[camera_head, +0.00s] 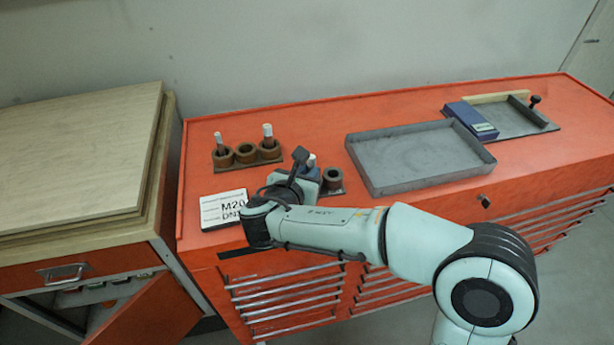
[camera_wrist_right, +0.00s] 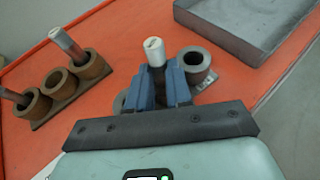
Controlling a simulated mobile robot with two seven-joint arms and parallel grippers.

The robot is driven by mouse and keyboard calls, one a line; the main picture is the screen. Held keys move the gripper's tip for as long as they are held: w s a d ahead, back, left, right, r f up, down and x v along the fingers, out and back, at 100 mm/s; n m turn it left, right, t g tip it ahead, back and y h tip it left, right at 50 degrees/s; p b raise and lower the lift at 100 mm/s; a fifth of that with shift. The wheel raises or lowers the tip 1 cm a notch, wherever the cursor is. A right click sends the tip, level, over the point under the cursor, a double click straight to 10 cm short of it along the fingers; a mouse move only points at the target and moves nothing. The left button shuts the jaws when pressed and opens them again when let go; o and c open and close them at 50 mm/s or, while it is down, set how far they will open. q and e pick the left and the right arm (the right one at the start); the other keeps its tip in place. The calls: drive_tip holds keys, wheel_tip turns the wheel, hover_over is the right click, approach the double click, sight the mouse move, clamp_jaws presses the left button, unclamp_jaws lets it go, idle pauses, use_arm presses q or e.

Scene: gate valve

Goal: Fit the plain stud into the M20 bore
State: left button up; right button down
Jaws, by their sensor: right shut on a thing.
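My right gripper (camera_head: 308,173) is over the front left of the red cabinet top. In the right wrist view its two blue fingers (camera_wrist_right: 160,75) are shut on a light grey stud (camera_wrist_right: 154,50) with a plain top. The stud's top also shows in the head view (camera_head: 311,161). Its lower end is hidden behind the fingers, so I cannot tell whether it is inside a bore. A grey ring-shaped socket (camera_wrist_right: 195,62) stands just right of the fingers, its bore empty. Another ring (camera_wrist_right: 119,102) is partly hidden by the left finger. A white card (camera_head: 224,208) reads M20. My left gripper is not in view.
A brown rack (camera_head: 232,163) with three round sockets stands behind left; its two outer sockets hold upright studs (camera_head: 267,135), the middle one is empty. An empty grey tray (camera_head: 415,160) lies to the right. A blue box (camera_head: 470,118) is farther right.

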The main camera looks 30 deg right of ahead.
drive_tip(key=shift+f, duration=0.2)
drive_tip(key=shift+f, duration=0.1)
drive_tip(key=c, duration=1)
unclamp_jaws()
drive_tip(key=shift+c, duration=0.2)
drive_tip(key=v, duration=1.2)
drive_tip(key=shift+a, duration=0.1)
